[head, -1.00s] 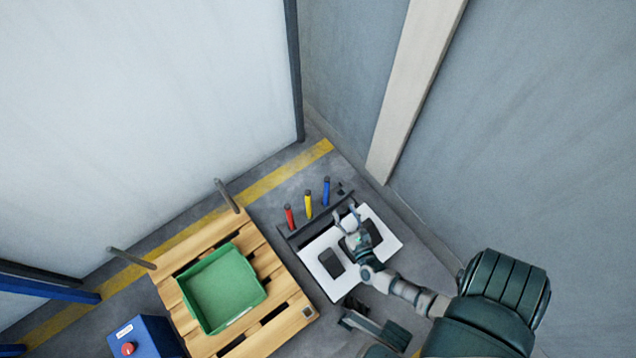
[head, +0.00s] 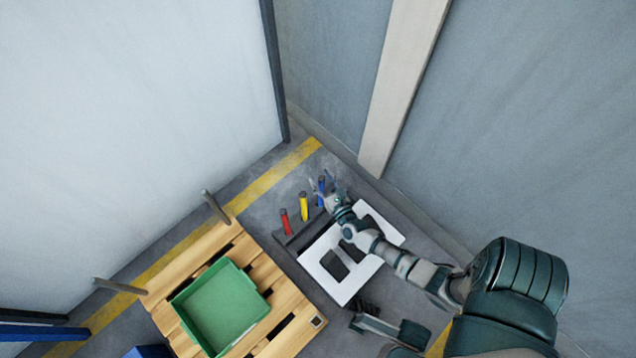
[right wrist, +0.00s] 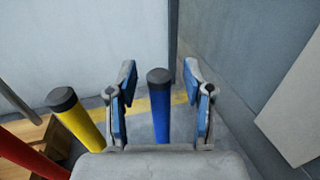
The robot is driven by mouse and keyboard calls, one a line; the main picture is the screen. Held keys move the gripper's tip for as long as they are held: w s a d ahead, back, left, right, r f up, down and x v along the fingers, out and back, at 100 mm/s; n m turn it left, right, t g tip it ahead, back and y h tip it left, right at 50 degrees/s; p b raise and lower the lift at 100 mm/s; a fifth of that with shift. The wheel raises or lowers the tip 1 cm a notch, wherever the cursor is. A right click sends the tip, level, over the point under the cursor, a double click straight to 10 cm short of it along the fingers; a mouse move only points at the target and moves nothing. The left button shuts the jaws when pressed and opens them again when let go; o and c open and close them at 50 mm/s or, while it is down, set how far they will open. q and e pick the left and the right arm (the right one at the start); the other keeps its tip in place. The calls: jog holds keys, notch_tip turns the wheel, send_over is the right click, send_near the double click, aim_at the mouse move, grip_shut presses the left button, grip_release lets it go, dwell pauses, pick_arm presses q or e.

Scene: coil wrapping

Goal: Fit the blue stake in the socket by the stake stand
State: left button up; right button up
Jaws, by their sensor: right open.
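The blue stake (head: 321,192), with a dark cap, stands upright at the right end of the dark stake stand (head: 292,240), beside the yellow stake (head: 304,207) and the red stake (head: 285,221). My right gripper (head: 324,184) is open at the blue stake. In the right wrist view, the blue stake (right wrist: 160,112) stands between the two spread fingers of the right gripper (right wrist: 159,82), with gaps on both sides. The socket cannot be made out; the gripper covers that end of the stand.
A white frame (head: 318,272) with two openings lies in front of the stand, under my right arm. A green tray (head: 221,308) sits on a wooden pallet (head: 160,312) with upright posts (head: 215,206). Grey walls (head: 550,130) close in behind and to the right.

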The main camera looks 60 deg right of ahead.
grip_shut()
jog(key=shift+r, duration=0.1)
jog(key=shift+r, duration=0.1)
